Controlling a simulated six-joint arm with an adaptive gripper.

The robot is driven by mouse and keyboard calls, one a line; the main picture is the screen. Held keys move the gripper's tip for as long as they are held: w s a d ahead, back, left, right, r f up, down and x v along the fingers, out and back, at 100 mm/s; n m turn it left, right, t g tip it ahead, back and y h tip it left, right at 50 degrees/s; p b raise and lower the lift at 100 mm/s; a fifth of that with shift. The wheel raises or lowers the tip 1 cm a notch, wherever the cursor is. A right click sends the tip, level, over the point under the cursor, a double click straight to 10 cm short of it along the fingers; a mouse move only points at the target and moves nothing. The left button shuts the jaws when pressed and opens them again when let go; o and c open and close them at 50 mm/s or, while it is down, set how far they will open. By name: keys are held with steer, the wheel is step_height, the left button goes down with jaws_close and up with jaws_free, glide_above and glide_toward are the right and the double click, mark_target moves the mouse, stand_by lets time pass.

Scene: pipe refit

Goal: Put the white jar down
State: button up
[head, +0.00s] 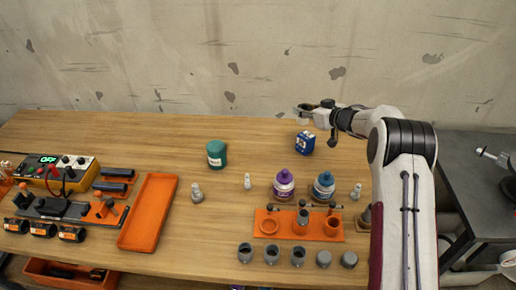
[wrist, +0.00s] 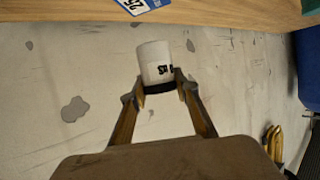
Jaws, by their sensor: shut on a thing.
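My gripper (head: 308,108) is at the back edge of the table, in front of the wall in the head view. It is shut on the white jar (wrist: 154,60), which has a black band at the fingertip end and dark print on its side. In the wrist view the fingers (wrist: 160,88) grip the jar at that banded end. In the head view the jar is small and hard to make out at the fingertips. It appears held above the table, clear of the tabletop.
A green jar (head: 216,153), a purple-capped jar (head: 284,184) and a blue-capped jar (head: 324,186) stand nearer. An orange rack (head: 262,226) and orange tray (head: 150,212) lie in front. The back left tabletop is clear.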

steer(key=s+a+n+g+y, duration=0.1)
steer(key=a+n, duration=0.1)
steer(key=a, duration=0.6)
steer(key=s+a+f+n+g+y, duration=0.1)
steer(key=s+a+n+g+y, duration=0.1)
steer(key=a, duration=0.6)
steer(key=shift+a, duration=0.15)
steer(key=shift+f, duration=0.1)
steer(key=shift+f, duration=3.05)
steer(key=shift+f, duration=0.1)
steer(key=shift+f, duration=1.75)
steer(key=shift+f, duration=0.15)
steer(key=o, duration=1.2)
steer(key=shift+c, duration=0.2)
steer(key=shift+s, duration=0.1)
